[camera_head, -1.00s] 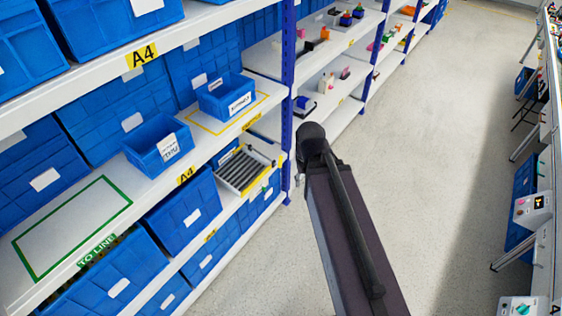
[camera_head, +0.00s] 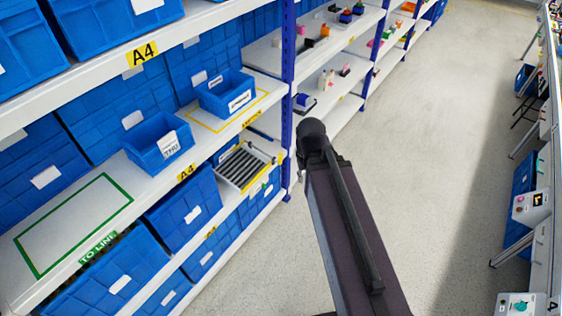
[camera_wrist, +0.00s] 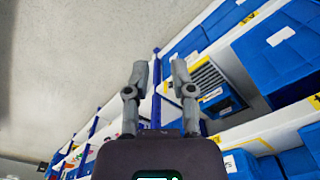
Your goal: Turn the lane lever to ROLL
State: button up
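A roller lane (camera_head: 243,167) with dark and grey rollers and a white and yellow frame sits on the lower shelf, left of the blue upright. The lane lever and its setting cannot be made out in either view. The rollers also show right of my fingers in the wrist view (camera_wrist: 207,80). My gripper (camera_wrist: 160,73) has its two grey fingers apart with nothing between them. It appears clear of the lane and the shelf. My gripper is not visible in the head view, where only my dark arm shows.
Blue bins (camera_head: 159,144) fill the shelves on the left. A blue shelf upright (camera_head: 288,100) stands between the lane and my arm. The grey floor aisle (camera_head: 430,120) is clear. Control boxes (camera_head: 530,204) stand along the right side.

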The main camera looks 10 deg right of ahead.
jog(key=shift+f, duration=0.15)
grip_shut()
jog(key=w+a+f+n+t+y+b, duration=0.1)
jog(key=w+a+f+n+t+b, duration=0.25)
jog(key=w+f+b, duration=0.75)
jog(key=w+a+f+n+t+y+b, duration=0.15)
jog(key=w+f+n+t+b, duration=0.5)
jog(key=b, duration=0.85)
jog(key=w+a+f+n+t+y+b, duration=0.1)
jog(key=w+a+f+n+t+b, duration=0.15)
jog(key=w+f+b, duration=0.65)
jog(key=w+d+f+n+t+h+b, duration=0.1)
jog(key=w+f+n+t+b, duration=0.1)
jog(key=f+b, duration=0.5)
jog(key=w+d+f+n+t+h+b, duration=0.2)
jog(key=f+b, duration=0.6)
jog(key=b, duration=1.2)
jog(key=shift+w+f+t, duration=0.2)
jog(key=shift+f+t, duration=0.05)
jog(key=shift+t, duration=1)
jog(key=shift+w+n+h, duration=0.1)
jog(key=shift+n+h, duration=0.15)
